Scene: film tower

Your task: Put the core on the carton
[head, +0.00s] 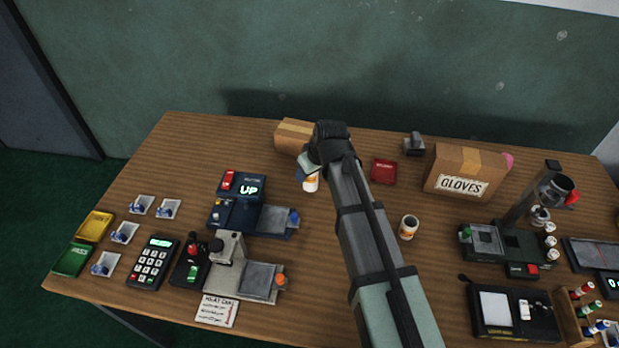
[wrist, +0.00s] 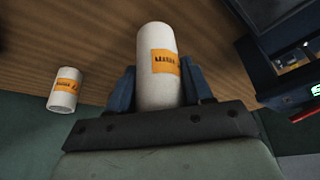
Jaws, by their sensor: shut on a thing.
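My gripper (head: 308,172) is shut on a white cylindrical core (wrist: 157,95) with an orange label; the core stands between the two dark fingers in the wrist view. In the head view this core (head: 311,184) shows just below the gripper; whether it touches the table I cannot tell. A second similar white core (head: 408,227) stands on the table to the right of my arm; the wrist view shows a like one (wrist: 65,90) at left. A plain brown carton (head: 291,134) stands behind the gripper, its right part hidden by my arm. Another brown carton (head: 466,170), marked GLOVES, stands farther right.
A dark blue device reading UP (head: 242,187) is left of the gripper. A red tray (head: 384,171) and a grey dispenser (head: 414,145) are right of my arm. Instruments crowd the table's front left and right. Bare wood (head: 185,155) lies at back left.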

